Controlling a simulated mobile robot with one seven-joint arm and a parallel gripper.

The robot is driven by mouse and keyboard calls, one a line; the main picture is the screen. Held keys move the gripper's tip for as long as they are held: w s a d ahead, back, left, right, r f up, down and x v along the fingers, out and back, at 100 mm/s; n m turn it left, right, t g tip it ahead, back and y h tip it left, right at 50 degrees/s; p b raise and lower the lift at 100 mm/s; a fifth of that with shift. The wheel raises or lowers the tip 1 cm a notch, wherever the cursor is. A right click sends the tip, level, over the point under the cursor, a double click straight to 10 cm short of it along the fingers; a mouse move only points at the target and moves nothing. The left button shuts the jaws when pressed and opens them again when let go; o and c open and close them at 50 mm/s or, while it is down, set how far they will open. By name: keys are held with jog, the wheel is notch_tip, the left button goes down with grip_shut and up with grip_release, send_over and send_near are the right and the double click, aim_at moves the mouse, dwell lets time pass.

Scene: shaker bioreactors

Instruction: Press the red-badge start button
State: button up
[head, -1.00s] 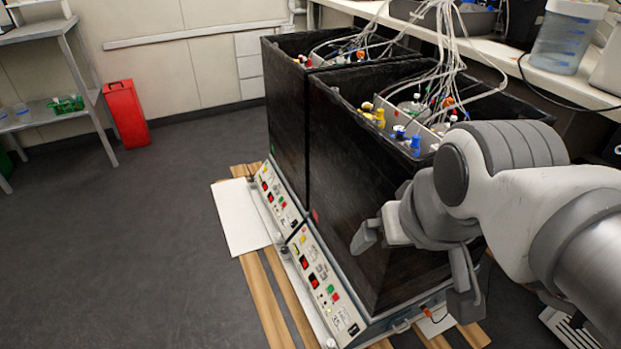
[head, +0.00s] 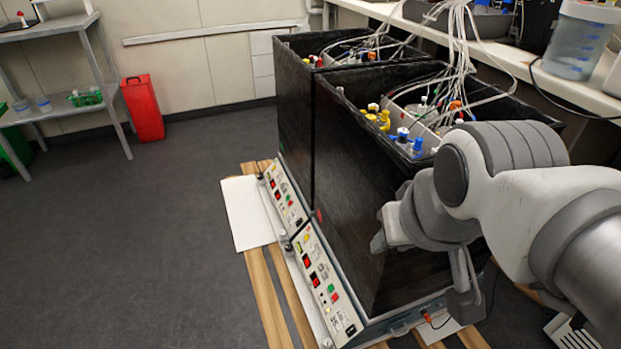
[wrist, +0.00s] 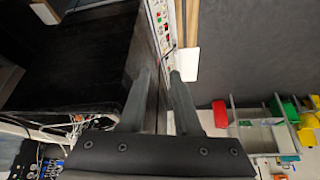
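Two black shaker bioreactors stand side by side, a near one (head: 370,200) and a far one (head: 292,110). Each has a sloped control panel low on its front: the near panel (head: 325,285) and the far panel (head: 284,197). Both carry red displays and small green, red and yellow parts. A small red spot (head: 319,215) shows at the near unit's edge. I cannot tell which button is the red-badge start button. My gripper (head: 378,241) hangs empty beside the near black wall, above and right of its panel. In the wrist view my gripper (wrist: 160,74) is open, fingers apart.
Bottles and tubes fill the open tops of the units. A white counter (head: 510,70) runs behind at right. Wooden slats (head: 268,300) and a white board (head: 248,212) lie by the panels. A red bin (head: 143,107) and shelving are at far left. The grey floor at left is clear.

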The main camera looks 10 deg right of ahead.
grip_shut()
dwell(1.1)
